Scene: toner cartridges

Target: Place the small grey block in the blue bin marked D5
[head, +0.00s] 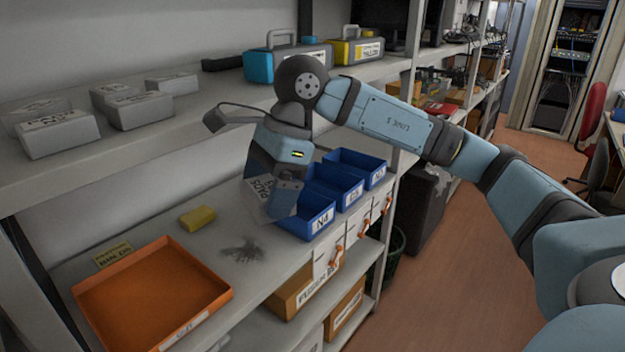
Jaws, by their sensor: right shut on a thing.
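My right gripper (274,200) points down over the lower shelf, shut on a small grey block (256,196) with a printed label. The gripper's fingers hide part of the block. It is just left of and partly in front of the nearest of three blue bins. The nearest bin (318,223), the middle bin (350,197) and the far bin (377,177) stand in a row along the shelf edge. Each has a white label on its front, too small to read surely as D5. The visible bin interiors look empty. My left gripper is not in view.
An orange tray (212,302), a yellow sponge-like block (198,217) and a dark smudge (242,250) are on the lower shelf. Several grey labelled boxes (58,135) and blue and yellow cartridges (357,50) sit on the upper shelf (190,125), close above the gripper.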

